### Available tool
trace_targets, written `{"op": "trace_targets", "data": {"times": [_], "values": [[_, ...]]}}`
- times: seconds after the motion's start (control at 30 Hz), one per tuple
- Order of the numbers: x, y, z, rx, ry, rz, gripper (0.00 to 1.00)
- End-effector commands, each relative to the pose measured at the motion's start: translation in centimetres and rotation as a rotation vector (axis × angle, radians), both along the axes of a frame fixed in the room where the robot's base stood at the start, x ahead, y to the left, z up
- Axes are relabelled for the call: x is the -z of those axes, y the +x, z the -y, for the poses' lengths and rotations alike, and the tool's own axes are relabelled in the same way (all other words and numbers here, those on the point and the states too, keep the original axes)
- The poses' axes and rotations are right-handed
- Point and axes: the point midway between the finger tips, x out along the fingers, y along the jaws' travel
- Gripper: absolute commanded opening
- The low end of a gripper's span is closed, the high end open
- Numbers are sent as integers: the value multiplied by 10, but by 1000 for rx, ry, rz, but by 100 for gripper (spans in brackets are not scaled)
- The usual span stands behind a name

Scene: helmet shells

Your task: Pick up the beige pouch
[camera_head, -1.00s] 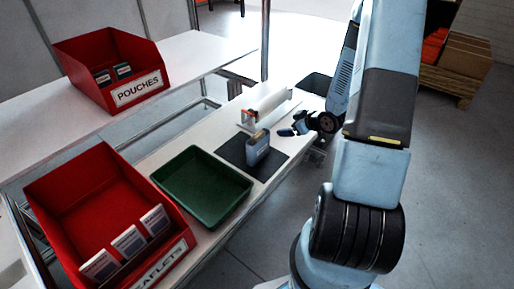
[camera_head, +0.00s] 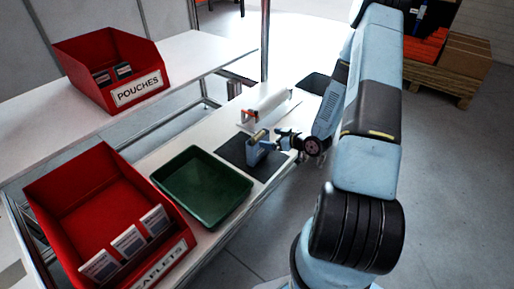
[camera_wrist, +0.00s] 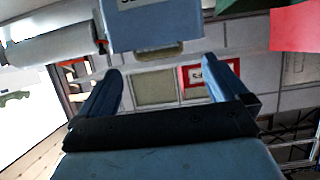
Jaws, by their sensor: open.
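A blue-grey holder (camera_head: 255,155) stands upright on a dark mat (camera_head: 233,149) on the white bench. A beige piece (camera_head: 259,136), which looks like the beige pouch, sticks out of its top. My gripper (camera_head: 283,141) is just to the right of the holder, close to its upper part. In the wrist view, my open gripper (camera_wrist: 166,82) has its two blue fingers spread with nothing between them. The holder (camera_wrist: 155,28) is ahead at the top of that view, with the beige edge (camera_wrist: 160,52) showing below it. The pouch's lower part is hidden inside the holder.
A green tray (camera_head: 205,218) lies left of the mat. Red bins labelled POUCHES (camera_head: 80,52) and with a leaflets label (camera_head: 60,205) stand at left. A dark bin (camera_head: 315,83) is at the bench's far end.

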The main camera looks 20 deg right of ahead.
Motion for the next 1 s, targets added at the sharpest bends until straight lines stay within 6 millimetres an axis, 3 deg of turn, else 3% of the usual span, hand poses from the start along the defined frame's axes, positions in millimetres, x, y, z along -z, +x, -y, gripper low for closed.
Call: {"op": "trace_targets", "data": {"times": [0.37,0.7,0.93,1.0], "values": [[9,18,-13,-1,0,-1,100],[23,50,-34,-2,0,-1,100],[24,52,-35,-1,0,-1,100],[24,52,-35,-1,0,-1,95]]}}
